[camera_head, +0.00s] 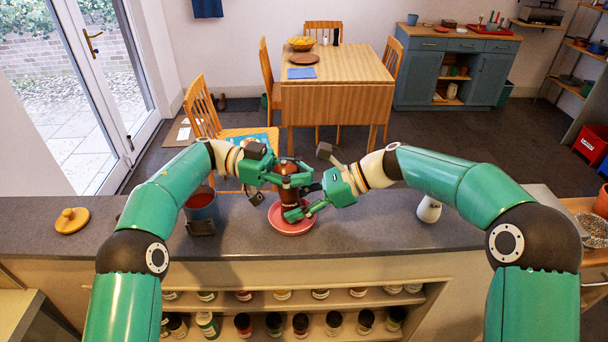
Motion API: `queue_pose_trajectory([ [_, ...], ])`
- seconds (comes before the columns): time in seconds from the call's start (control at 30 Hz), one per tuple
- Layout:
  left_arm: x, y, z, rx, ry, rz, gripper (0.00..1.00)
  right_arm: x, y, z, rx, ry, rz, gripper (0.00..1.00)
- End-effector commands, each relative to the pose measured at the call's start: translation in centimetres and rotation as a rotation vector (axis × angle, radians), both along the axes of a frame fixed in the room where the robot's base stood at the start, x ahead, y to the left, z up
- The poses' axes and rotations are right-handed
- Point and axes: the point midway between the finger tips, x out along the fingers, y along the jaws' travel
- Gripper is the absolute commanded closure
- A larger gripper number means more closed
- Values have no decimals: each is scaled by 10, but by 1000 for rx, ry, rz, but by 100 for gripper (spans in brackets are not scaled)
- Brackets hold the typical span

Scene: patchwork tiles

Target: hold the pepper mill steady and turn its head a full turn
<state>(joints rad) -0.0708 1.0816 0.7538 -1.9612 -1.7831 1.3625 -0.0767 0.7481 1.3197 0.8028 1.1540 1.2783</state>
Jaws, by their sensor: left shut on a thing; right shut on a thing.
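The brown pepper mill (288,195) stands upright on a pink-red plate (292,230) on the grey counter, partly hidden by my grippers. My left gripper (292,171) comes in from the left and is shut on the mill's upper part, at its head. My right gripper (294,205) comes in from the right, lower down, and is shut on the mill's body just above the plate. The exact finger contact is hard to make out.
A white shaker (429,210) stands to the right. Several jars fill the shelves below. The counter between mill and shaker is clear.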

Motion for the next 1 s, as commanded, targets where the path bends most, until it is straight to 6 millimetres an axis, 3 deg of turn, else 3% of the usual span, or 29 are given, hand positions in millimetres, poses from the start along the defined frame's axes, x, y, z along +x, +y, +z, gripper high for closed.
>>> queue_pose_trajectory([
  [0.17, 1, 0, -5, 6, 3, 5, 100, -3, 1, -2, -1, 6, 11, 78],
  [0.2, 1, 0, -5, 6, 3, 5, 66, -3, 1, -2, -1, 6, 11, 78],
  [0.33, 1, 0, -4, 4, 3, 4, 44, -3, 1, -2, -1, 5, 10, 78],
  [1.0, 0, 0, 0, 1, 1, 27, 44, -1, 0, -2, -2, 3, 2, 78],
])
